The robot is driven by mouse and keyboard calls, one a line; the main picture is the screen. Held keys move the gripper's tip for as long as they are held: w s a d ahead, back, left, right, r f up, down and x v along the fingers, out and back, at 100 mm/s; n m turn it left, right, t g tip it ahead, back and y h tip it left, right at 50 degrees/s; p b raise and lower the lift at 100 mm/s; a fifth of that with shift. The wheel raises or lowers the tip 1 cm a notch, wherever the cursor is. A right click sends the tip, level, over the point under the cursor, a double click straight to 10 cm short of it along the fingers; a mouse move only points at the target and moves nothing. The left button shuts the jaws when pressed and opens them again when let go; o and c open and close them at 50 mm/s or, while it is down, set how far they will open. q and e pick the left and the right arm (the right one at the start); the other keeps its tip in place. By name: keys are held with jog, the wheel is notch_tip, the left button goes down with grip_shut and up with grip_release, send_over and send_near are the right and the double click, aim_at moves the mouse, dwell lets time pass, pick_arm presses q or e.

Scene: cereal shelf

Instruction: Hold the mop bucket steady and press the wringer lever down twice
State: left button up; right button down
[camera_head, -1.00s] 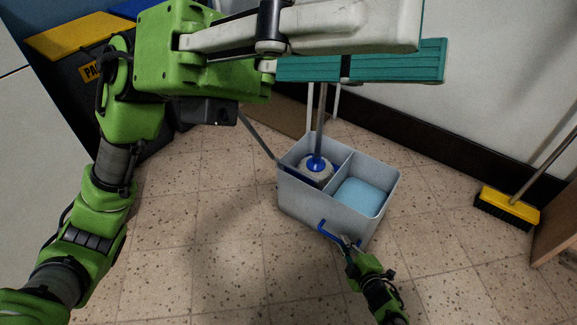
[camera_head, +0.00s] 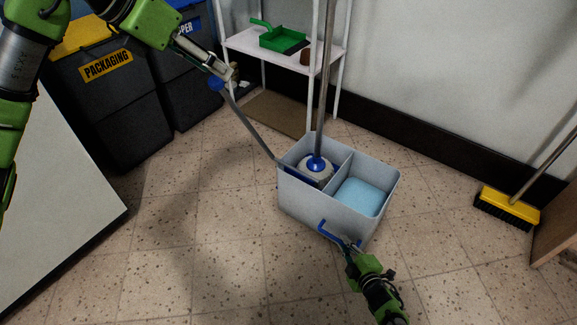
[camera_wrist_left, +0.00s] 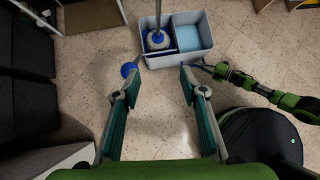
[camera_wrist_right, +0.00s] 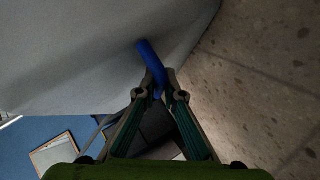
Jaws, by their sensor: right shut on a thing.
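The grey mop bucket (camera_head: 325,204) stands on the tiled floor. One compartment holds the mop head (camera_head: 316,168); the other holds blue water (camera_head: 362,197). The wringer lever (camera_head: 252,129) slants up and left from the bucket to a blue knob (camera_head: 216,84). My left gripper (camera_head: 228,76) is beside the knob. In the left wrist view, its fingers (camera_wrist_left: 158,80) are spread and empty, with the knob (camera_wrist_left: 128,70) by the left fingertip; I cannot tell if they touch. My right gripper (camera_head: 347,243) is shut on the bucket's blue handle (camera_head: 324,230), also seen in the right wrist view (camera_wrist_right: 150,62).
A white shelf (camera_head: 262,48) with a green dustpan (camera_head: 282,40) stands behind the bucket. Dark bins (camera_head: 118,122) stand at the back left, and a pale cabinet (camera_head: 60,215) is at the left. A yellow broom (camera_head: 510,208) is at the right. Floor around the bucket is clear.

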aim_at(211, 79)
pick_arm(q)
jog(key=w+a+n+y, duration=0.1)
jog(key=w+a+y, duration=0.1)
jog(key=a, duration=0.3)
jog(key=shift+d+x, duration=0.15)
jog(key=shift+x, duration=2.05)
jog(key=shift+d+x, duration=0.15)
jog(key=shift+x, duration=2.05)
jog(key=shift+r, duration=0.2)
jog(key=c, duration=1)
